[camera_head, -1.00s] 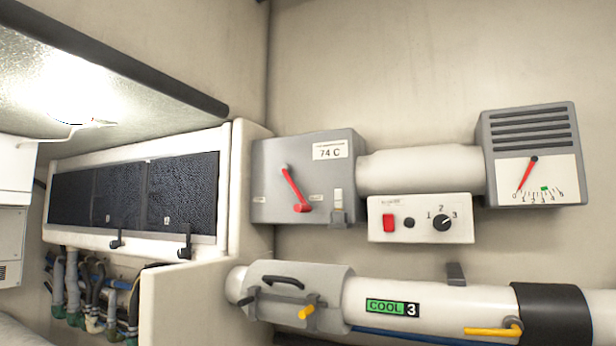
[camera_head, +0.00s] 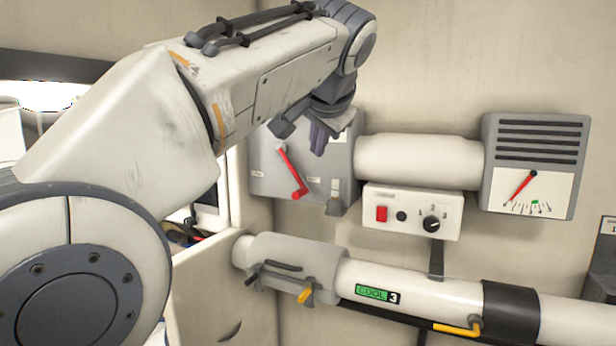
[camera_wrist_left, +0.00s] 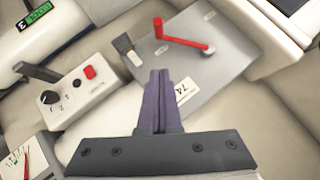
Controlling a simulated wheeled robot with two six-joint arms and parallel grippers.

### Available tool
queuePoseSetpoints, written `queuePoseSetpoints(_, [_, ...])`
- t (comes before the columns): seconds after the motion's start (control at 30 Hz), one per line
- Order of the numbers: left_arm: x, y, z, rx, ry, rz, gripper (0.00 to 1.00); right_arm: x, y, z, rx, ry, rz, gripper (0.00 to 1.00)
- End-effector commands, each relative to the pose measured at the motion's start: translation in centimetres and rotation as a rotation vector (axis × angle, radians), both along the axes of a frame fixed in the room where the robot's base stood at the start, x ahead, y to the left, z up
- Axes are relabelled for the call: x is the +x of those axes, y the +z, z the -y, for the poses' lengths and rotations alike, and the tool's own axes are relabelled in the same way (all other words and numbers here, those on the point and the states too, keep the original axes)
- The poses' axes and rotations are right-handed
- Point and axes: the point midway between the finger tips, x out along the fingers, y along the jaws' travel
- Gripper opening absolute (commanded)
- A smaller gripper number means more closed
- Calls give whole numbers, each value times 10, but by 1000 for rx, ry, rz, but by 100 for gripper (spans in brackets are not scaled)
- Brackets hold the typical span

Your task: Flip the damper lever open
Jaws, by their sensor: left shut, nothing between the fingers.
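The red lever (camera_head: 290,170) is on the front of a grey box (camera_head: 262,205). In the head view it slants from its upper-left pivot down to a knob at the lower right. In the left wrist view the red lever (camera_wrist_left: 183,40) lies beyond the fingertips, with its pivot to the right and its raised handle to the left. My left gripper (camera_head: 319,148) is in front of the box's upper right part, apart from the lever and partly covering the number label. In the left wrist view the left gripper (camera_wrist_left: 160,75) has its fingers together and empty. My right gripper is out of view.
A small grey latch-like piece (camera_head: 334,200) sits right of the lever. A switch panel (camera_head: 412,222) with a red switch and knob is below the duct (camera_head: 420,162). A gauge box (camera_head: 532,150) is at right. A large pipe (camera_head: 425,290) with yellow handles runs below.

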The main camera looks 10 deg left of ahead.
Motion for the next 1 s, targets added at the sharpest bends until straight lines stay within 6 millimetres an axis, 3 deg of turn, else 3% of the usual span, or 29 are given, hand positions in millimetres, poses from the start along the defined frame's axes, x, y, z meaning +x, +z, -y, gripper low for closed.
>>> queuePoseSetpoints(0.27, [7, -5, -2, 0, -1, -1, 0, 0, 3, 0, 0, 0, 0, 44])
queuePoseSetpoints(0.73, [79, -58, -26, 0, -1, -7, 0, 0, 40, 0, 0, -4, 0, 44])
queuePoseSetpoints(1.0, [80, -85, -43, -1, -2, 0, 0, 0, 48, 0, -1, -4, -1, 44])
